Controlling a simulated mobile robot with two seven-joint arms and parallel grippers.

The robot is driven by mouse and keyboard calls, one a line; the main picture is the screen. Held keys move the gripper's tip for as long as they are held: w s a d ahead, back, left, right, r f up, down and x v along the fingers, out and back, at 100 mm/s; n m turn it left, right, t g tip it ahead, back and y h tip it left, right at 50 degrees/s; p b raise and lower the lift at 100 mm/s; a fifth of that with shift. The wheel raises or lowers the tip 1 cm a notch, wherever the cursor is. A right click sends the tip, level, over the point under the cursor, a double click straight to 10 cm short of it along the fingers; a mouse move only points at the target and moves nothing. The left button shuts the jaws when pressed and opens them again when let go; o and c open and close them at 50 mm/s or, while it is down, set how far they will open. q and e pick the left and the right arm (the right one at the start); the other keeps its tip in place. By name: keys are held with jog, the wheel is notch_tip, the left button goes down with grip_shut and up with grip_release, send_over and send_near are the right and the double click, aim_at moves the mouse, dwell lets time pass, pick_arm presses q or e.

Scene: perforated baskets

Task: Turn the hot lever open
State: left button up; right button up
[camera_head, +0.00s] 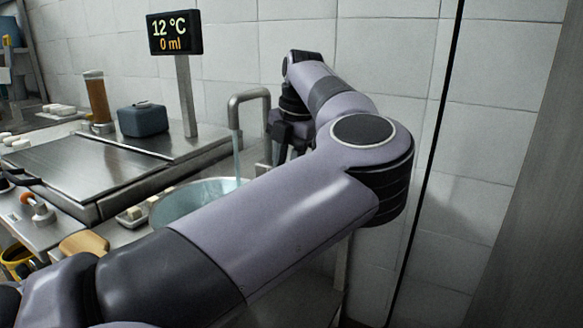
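A metal tap (250,98) stands at the sink, and a thin pale stream falls from its spout into a bluish round bowl (170,211). A display (174,33) on a post reads 12 °C and 0 ml. My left arm comes in from the lower left and crosses the view. Its dark gripper (287,140) is just right of the tap spout, partly hidden by the arm. Its fingers are too unclear to tell open from shut. I cannot make out the hot lever; the area behind the gripper and arm is hidden. My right gripper is not in view.
A steel counter (85,170) holds a dark blue box (142,119) and a tall brown-filled container (97,100). A tool with an orange end (27,197) lies at the left. A tiled wall (390,60) closes off the back.

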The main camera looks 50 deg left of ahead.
pick_arm(q)
jog(key=shift+a+r+m, duration=0.1)
jog(key=shift+a+m, duration=0.05)
jog(key=shift+m, duration=0.15)
jog(key=o, duration=1)
jog(key=shift+o, duration=0.2)
jog(key=r, duration=0.2)
jog(key=d+r, duration=0.1)
jog(key=r, duration=0.1)
jog(key=r+p, duration=0.1)
jog(key=r, duration=0.2)
jog(key=shift+d, duration=0.15)
